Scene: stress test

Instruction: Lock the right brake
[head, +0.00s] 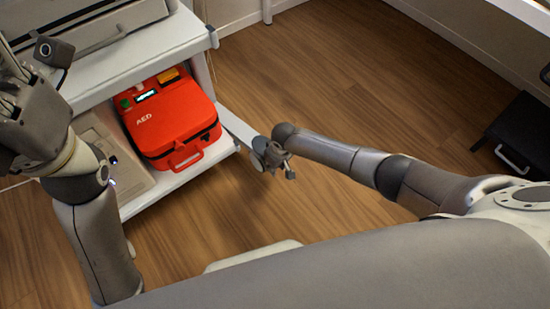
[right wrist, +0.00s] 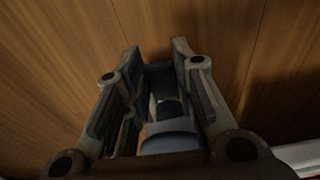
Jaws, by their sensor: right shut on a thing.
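The white cart (head: 168,186) stands at the left, with a leg running out to its right lower corner. My right gripper (head: 277,163) is at the end of that leg, low over the floor. In the right wrist view, my right gripper (right wrist: 155,50) has its two fingers on either side of a dark part (right wrist: 160,78), and is shut on it. It looks like the right caster's brake; a rounded grey-blue part (right wrist: 168,137) shows behind it. The brake's lock position cannot be told. My left gripper (head: 18,100) is at the far left beside the cart; its finger opening is unclear.
A red AED case (head: 172,118) sits on the cart's lower shelf, beside a beige box (head: 113,160). A black object with a handle (head: 515,140) stands by the wall at the right. The wooden floor between them is clear.

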